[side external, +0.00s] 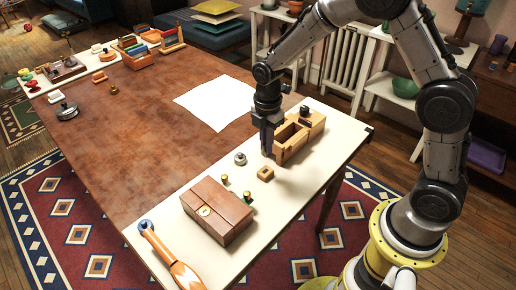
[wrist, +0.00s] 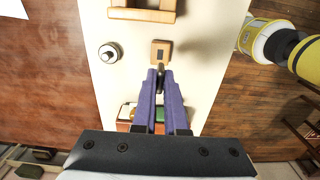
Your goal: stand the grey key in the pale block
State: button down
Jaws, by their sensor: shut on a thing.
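The pale block (side external: 265,174) is a small tan wooden square lying on the cream strip of the table. In the wrist view the pale block (wrist: 161,46) shows a dark opening on its top, just beyond my fingertips. My gripper (side external: 267,153) points down above the table, close to the block. In the wrist view my gripper (wrist: 160,74) is shut on the grey key (wrist: 160,78), a thin dark grey piece between the purple fingertips. Most of the key is hidden by the fingers. I cannot tell whether it touches the block.
An open wooden tray (side external: 290,142) stands right behind my gripper. A round grey knob (side external: 240,158), small green-and-brass pegs (side external: 247,197) and a brown box (side external: 217,209) are nearby. An orange-handled tool (side external: 172,258) lies at the front. The brown tabletop (side external: 130,130) has free room.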

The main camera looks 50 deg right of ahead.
jog(key=shift+f, duration=3.45)
jog(key=c, duration=0.9)
grip_release()
notch_tip(320, 180, up, 14)
jog(key=shift+f, duration=0.1)
